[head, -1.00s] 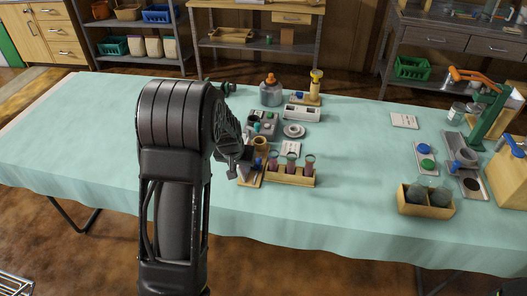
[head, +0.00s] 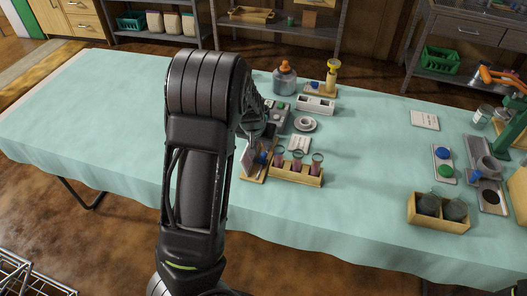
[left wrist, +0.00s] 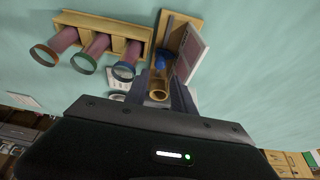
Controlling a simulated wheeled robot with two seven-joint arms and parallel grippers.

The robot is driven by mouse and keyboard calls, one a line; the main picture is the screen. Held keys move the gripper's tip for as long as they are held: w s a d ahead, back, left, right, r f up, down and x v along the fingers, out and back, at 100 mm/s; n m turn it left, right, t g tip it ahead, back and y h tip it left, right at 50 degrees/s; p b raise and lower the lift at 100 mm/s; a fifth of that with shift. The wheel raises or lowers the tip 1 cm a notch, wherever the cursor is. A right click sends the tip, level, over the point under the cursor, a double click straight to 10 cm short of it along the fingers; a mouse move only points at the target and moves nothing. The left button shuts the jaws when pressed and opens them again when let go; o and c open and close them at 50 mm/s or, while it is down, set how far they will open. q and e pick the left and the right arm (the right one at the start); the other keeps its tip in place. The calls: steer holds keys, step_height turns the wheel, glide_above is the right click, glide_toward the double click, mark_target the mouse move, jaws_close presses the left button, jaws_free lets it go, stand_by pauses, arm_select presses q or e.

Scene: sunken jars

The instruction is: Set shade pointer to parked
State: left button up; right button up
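A small wooden stand with a blue piece (head: 263,157) and an upright pale panel (head: 247,156) stands at the left end of the vial rack. I cannot tell which part is the shade pointer or read any setting marks. In the left wrist view the blue piece (left wrist: 161,60) is on the wooden stand (left wrist: 183,30), beside the panel (left wrist: 190,52). A brown ring-shaped cup (left wrist: 158,93) shows between the fingers. My left gripper (left wrist: 162,92) looks open, close to the stand; in the head view my arm partly hides it. My right gripper is out of view.
A wooden rack of vials (head: 296,173) adjoins the stand. A two-jar box (head: 438,213) is at right. The left tablecloth (head: 90,115) is clear.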

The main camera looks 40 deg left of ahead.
mark_target(263, 153)
arm_select(q)
steer(key=x, duration=0.7)
steer(key=shift+w+f, duration=0.1)
steer(key=shift+f, duration=0.1)
steer(key=shift+c, duration=0.5)
jaws_close()
steer(key=shift+a, duration=0.1)
stand_by(0.6)
